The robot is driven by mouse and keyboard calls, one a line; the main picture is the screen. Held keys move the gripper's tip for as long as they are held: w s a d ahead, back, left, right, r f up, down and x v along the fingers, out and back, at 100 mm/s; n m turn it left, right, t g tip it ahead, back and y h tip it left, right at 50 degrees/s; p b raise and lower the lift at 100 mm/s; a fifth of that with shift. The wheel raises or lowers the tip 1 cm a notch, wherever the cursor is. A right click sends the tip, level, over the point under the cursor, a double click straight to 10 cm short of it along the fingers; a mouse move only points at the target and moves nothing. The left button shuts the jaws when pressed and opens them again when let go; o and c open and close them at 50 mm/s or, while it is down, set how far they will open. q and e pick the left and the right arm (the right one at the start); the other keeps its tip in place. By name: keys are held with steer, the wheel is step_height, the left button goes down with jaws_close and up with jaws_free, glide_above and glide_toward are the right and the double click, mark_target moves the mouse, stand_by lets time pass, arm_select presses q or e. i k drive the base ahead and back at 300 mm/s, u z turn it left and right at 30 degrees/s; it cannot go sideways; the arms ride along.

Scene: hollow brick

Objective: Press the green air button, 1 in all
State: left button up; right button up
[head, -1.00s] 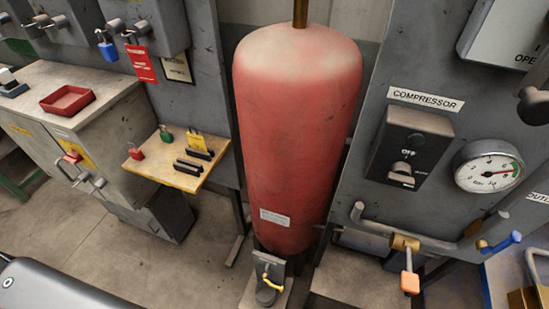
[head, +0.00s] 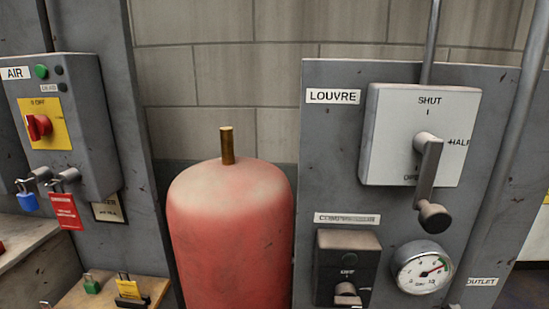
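The green air button (head: 41,71) is a small round green button near the top of a grey box (head: 85,120) at the left of the head view. It sits just right of a white label reading AIR (head: 15,73). A dark round button or lamp (head: 59,70) is to its right, with a small label under it. Below is a red rotary switch (head: 38,127) on a yellow plate, near the marking OFF. Neither of my grippers is in view.
A red tank (head: 230,235) stands in the middle, right of the box. A louvre lever (head: 429,170), a compressor switch (head: 347,290) and a gauge (head: 421,267) are on the right panel. A blue padlock (head: 28,200) and red tag (head: 65,211) hang under the box.

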mark_target(41, 71)
steer(key=u, duration=1.25)
